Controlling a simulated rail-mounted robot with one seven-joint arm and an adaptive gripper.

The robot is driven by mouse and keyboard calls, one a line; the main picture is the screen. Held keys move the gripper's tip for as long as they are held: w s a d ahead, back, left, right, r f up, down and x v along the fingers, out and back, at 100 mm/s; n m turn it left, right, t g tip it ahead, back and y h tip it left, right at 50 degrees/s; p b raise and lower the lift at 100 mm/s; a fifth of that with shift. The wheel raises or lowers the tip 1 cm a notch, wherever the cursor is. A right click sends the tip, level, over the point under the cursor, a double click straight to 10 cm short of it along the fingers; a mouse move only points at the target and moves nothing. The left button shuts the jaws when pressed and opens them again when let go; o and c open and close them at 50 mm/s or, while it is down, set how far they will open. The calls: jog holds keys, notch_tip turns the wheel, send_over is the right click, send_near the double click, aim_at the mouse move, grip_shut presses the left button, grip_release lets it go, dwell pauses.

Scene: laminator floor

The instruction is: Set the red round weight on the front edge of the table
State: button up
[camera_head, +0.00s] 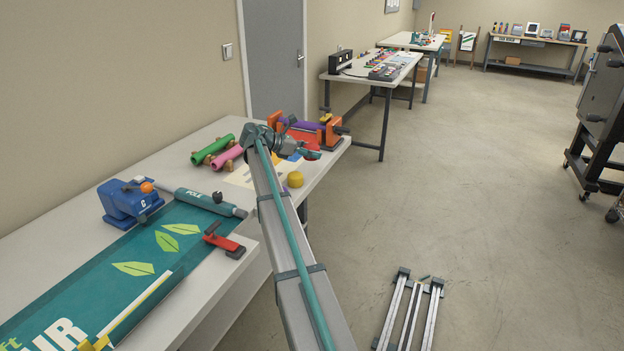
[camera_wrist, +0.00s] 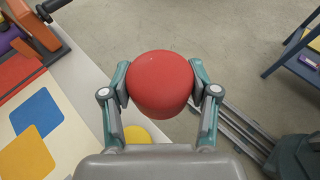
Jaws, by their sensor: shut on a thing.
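The red round weight (camera_wrist: 160,82) is held between the two fingers of my gripper (camera_wrist: 160,85) in the wrist view. The fingers press on its left and right sides. In the wrist view the weight covers the edge of the white table (camera_wrist: 85,72), with grey floor beyond it. In the head view my gripper (camera_head: 312,155) is at the table's right edge, and a bit of red shows there. Whether the weight touches the table top is hidden.
A yellow round weight (camera_head: 295,179) stands near the edge, close to my gripper. An orange clamp device (camera_head: 330,132) is behind it. Pink (camera_head: 228,155) and green (camera_head: 212,149) rolls lie to the left. A red-handled clamp (camera_head: 224,241) sits at the nearer edge.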

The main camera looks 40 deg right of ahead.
jog(key=w+d+f, duration=0.3)
jog(key=w+d, duration=0.2)
jog(key=w, duration=0.2)
jog(key=p, duration=0.2)
send_over(309, 170)
jog(key=s+a, duration=0.1)
notch_tip(309, 170, down, 5)
jog(key=shift+f, duration=0.1)
jog(key=shift+w+d+f, duration=0.2)
jog(key=shift+w+f, duration=0.1)
jog(key=shift+f, duration=0.25)
jog(key=shift+w+d+f, duration=0.1)
jog(key=shift+w+f, duration=0.05)
jog(key=shift+f, duration=1.6)
jog(key=shift+f, duration=0.1)
jog(key=o, duration=1.5)
jog(key=b+v, duration=0.1)
jog(key=v, duration=1.1)
